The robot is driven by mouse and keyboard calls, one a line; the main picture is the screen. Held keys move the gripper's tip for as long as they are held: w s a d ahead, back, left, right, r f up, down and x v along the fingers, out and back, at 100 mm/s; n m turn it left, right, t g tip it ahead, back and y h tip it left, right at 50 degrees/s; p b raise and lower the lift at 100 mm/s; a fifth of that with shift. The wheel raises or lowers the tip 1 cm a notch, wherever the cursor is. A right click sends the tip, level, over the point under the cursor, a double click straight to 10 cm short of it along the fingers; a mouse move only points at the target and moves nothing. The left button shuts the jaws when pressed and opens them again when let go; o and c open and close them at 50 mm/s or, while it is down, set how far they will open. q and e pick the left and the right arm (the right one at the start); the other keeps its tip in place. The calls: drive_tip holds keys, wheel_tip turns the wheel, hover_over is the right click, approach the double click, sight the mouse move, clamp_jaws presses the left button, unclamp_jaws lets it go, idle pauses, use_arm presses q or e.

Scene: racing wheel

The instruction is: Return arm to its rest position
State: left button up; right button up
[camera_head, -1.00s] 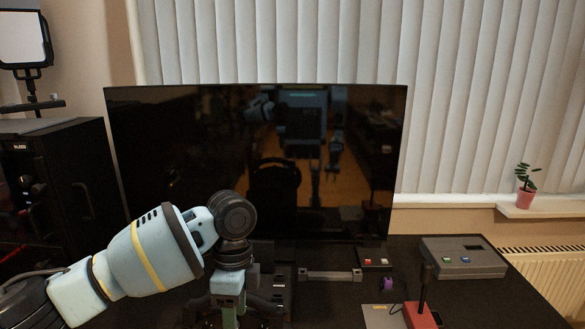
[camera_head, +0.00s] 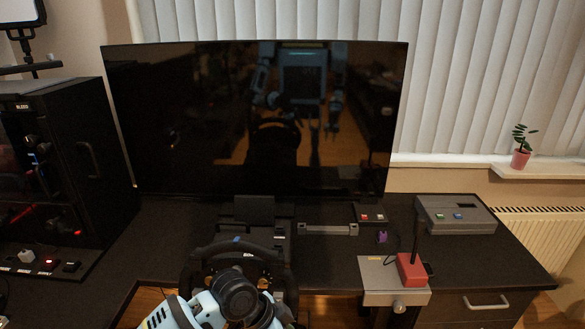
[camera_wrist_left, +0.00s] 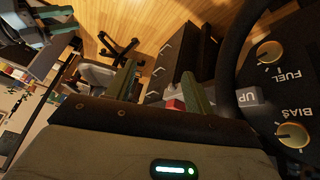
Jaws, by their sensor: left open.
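My left arm (camera_head: 235,298) comes in at the bottom of the head view, over the lower part of the dark racing wheel (camera_head: 238,246). Its gripper is hidden there. In the left wrist view my left gripper (camera_wrist_left: 160,84) has its two greenish fingers apart, with nothing seen held between them. The racing wheel rim (camera_wrist_left: 232,70) is close on the right of that view, with the FUEL knob (camera_wrist_left: 269,53) and BIAS knob (camera_wrist_left: 293,135). I cannot tell if a finger touches the wheel.
A large dark monitor (camera_head: 150,110) stands behind the wheel. A black PC case (camera_head: 90,150) and switch panel (camera_head: 45,262) are at left. A red-based joystick (camera_head: 411,270), grey button box (camera_head: 455,214) and drawer (camera_head: 485,302) are at right. The desktop (camera_head: 515,262) is clear at far right.

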use_arm(q)
drive_tip(key=s+a+f+n+t, duration=0.55)
drive_tip(key=s+f+n, duration=0.25)
drive_tip(key=f, duration=0.4)
drive_tip(key=s+a+f+n+t+y, duration=0.1)
drive_tip(key=s+a+f+n+y, duration=0.1)
drive_tip(key=s+a, duration=0.5)
drive_tip(key=s+a+f+n+t+y, duration=0.2)
drive_tip(key=s+a, duration=0.5)
drive_tip(key=shift+s+a, duration=0.2)
drive_tip(key=shift+a, duration=0.1)
drive_tip(key=shift+c, duration=0.4)
idle(0.7)
